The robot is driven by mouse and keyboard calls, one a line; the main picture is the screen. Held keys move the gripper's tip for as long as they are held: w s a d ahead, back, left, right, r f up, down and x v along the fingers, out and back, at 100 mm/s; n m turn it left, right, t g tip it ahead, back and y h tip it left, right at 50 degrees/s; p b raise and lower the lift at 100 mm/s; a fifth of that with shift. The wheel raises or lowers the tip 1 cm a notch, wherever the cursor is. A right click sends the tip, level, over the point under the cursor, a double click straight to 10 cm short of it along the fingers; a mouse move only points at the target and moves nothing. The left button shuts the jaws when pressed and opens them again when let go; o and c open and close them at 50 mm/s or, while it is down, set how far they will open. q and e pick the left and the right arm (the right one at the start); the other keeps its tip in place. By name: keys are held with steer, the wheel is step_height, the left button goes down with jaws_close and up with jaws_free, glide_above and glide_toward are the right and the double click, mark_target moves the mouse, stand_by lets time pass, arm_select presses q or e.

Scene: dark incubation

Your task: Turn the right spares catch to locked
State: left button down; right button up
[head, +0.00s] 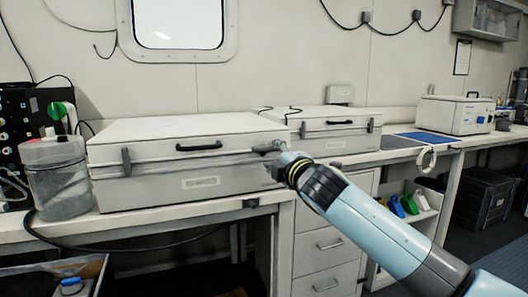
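The spares case (222,165) is a pale grey box with a lid, a black handle and a SPARES label, standing on the left bench. Its left catch (126,162) is a dark lever pointing up and down. Its right catch (265,148) shows as a dark piece lying roughly sideways at the lid seam, partly hidden by my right gripper. My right gripper (277,165) is at the case's right front end, close to this catch. Whether it touches the catch, and how its fingers stand, I cannot tell. My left gripper is not in view.
A second, similar case (335,143) stands to the right behind my arm. A clear jar (58,180) stands close to the spares case's left side. A cable (130,247) hangs below the bench front. A white box (455,114) stands on the far right bench.

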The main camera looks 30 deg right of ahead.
mark_target(266, 149)
steer(key=x, duration=0.5)
steer(key=shift+w+d, duration=0.15)
steer(key=shift+w, duration=0.15)
